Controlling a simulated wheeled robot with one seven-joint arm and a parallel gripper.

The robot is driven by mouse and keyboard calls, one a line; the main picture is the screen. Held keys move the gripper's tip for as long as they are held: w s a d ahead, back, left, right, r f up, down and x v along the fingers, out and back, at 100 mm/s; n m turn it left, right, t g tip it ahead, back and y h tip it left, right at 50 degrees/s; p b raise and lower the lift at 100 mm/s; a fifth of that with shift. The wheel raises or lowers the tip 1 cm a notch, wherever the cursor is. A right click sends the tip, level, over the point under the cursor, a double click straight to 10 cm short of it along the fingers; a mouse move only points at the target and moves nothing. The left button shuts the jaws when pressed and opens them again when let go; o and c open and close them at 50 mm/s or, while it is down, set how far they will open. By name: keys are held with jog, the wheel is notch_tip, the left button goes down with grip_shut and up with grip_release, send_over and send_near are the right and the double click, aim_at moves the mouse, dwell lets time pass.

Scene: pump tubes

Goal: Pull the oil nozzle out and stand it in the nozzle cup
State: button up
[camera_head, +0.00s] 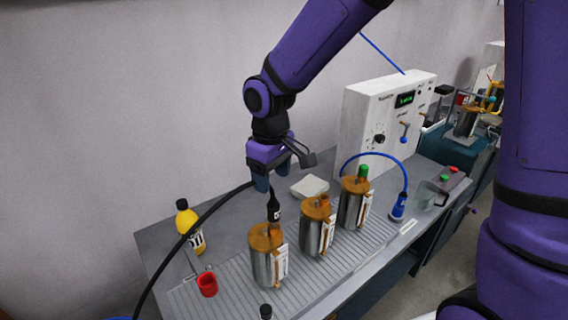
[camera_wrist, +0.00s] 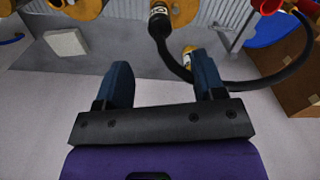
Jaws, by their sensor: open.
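The black oil nozzle (camera_head: 274,208) stands upright at the leftmost copper-lidded metal canister (camera_head: 266,262), with a black hose running from it to the left. The nozzle also shows at the top of the wrist view (camera_wrist: 159,20), with a yellow-and-white label. A small red cup (camera_head: 207,286), which looks like the nozzle cup, stands left of that canister and seems empty. My gripper (camera_head: 270,184) is open and points down just above and behind the nozzle. In the wrist view its blue fingers (camera_wrist: 160,66) are apart with nothing held; the nozzle lies beyond them.
Two more canisters (camera_head: 317,228) (camera_head: 355,205) stand to the right. A yellow bottle (camera_head: 190,228) is at the left, near the hose. A white block (camera_head: 309,187), the white control box (camera_head: 385,125) and a blue nozzle (camera_head: 398,207) are behind and right.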

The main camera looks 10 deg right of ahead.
aim_at(273, 203)
notch_tip(273, 203, down, 11)
jog(key=shift+r, duration=0.2)
dwell(0.3)
grip_shut()
dwell(0.4)
jog(key=shift+r, duration=0.75)
dwell(0.6)
jog(key=shift+r, duration=1.85)
